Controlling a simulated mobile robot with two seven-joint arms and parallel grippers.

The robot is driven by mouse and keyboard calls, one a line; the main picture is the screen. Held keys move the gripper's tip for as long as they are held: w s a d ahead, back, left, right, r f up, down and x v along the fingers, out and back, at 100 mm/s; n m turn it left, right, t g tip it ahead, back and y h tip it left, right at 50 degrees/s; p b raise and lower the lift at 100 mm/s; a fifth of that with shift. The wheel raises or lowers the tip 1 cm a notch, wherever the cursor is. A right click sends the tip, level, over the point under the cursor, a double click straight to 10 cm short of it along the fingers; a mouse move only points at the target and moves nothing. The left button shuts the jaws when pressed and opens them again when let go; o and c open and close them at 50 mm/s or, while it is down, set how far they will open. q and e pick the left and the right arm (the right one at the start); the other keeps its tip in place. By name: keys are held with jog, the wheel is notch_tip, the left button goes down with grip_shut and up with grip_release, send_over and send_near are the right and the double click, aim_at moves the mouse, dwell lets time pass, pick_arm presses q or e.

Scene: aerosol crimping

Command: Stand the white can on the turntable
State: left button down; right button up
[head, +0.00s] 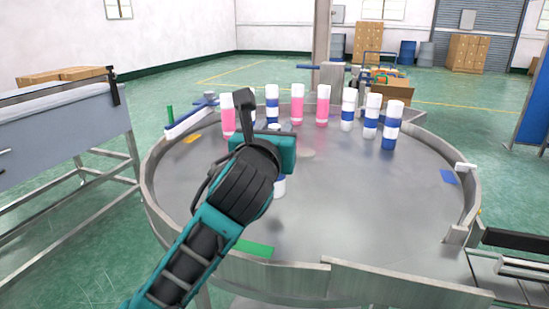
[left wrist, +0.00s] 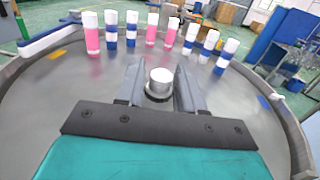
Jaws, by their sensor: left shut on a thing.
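The round grey turntable (head: 370,215) with its raised metal rim fills the middle of the head view. My left gripper (left wrist: 160,92) is over it, shut on a can with a white top (left wrist: 161,76), which stands between the two fingers in the left wrist view. My right gripper is not in view.
Several white cans with blue bands (head: 390,128) and pink ones (head: 323,108) stand along the turntable's far side. A green patch (head: 250,248) lies at the near edge. A conveyor (head: 60,125) stands at left. The turntable's middle and right are clear.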

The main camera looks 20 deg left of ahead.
pick_arm(q)
notch_tip(320, 180, down, 4)
jog(key=shift+r+b, duration=0.1)
jog(key=shift+b, duration=0.55)
jog(key=shift+f, duration=0.2)
jog(key=c, duration=0.7)
grip_release()
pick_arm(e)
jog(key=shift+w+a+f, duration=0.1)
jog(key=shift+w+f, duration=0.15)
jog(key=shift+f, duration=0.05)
pick_arm(q)
jog(key=s, duration=0.8)
jog(key=s+d+p, duration=0.1)
jog(key=s, duration=0.3)
jog(key=shift+d, duration=0.1)
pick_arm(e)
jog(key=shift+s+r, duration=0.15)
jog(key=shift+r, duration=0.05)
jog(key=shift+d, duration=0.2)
